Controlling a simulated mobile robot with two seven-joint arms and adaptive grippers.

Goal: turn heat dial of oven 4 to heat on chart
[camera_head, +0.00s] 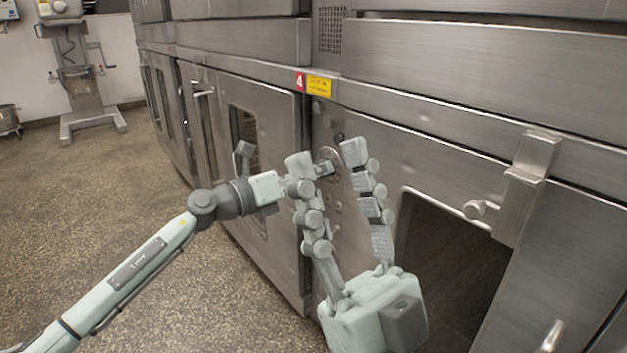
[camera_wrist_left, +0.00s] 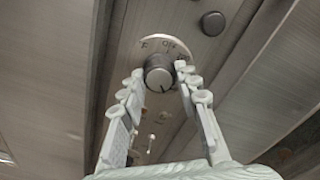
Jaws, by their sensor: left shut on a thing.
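Oven 4's heat dial (camera_wrist_left: 158,75) is a round dark knob on a pale disc with printed marks, on the steel panel. In the head view the dial (camera_head: 331,157) shows partly between my fingertips. The mark the dial points to is too small to read.
A red "4" label (camera_head: 300,82) and a yellow chart (camera_head: 319,85) sit above the dial. The yellow text is unreadable. An oven door with a window and a large handle (camera_head: 525,185) is at right. A round button (camera_wrist_left: 212,23) is near the dial. Open floor lies left.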

